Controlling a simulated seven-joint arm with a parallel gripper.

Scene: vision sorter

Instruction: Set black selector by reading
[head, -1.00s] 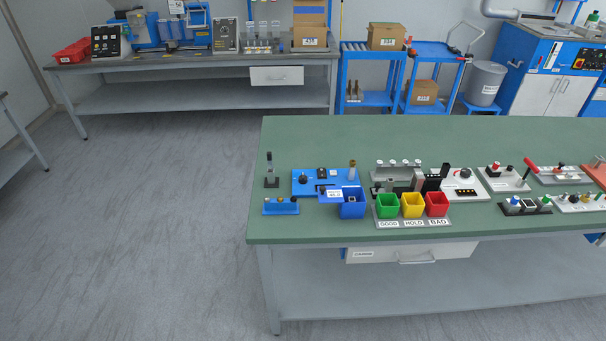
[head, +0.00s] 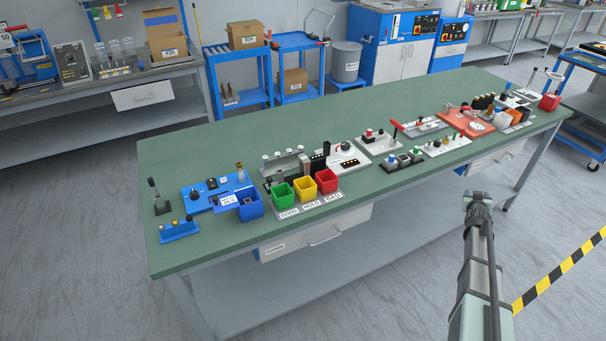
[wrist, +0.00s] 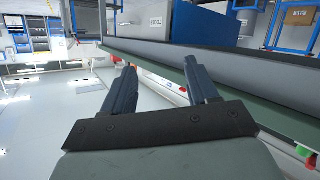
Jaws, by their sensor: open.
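A black selector knob (head: 346,146) appears to sit on a white panel behind the coloured bins. Another dark knob (head: 195,195) stands on the blue fixture (head: 226,186) at the left of the green bench. Which way either knob points is too small to tell, and I cannot read any value. My gripper is open and empty in the wrist view (wrist: 158,78), its two dark fingers apart. In the head view my arm (head: 478,215) is at the lower right, off the bench's front edge and far from both knobs.
Green (head: 283,195), yellow (head: 305,188) and red (head: 327,181) bins labelled GOOD, HOLD and BAD stand near the front edge, beside a blue bin (head: 250,208). Several other fixtures line the bench to the right. The rear strip of the green bench top (head: 200,150) is clear.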

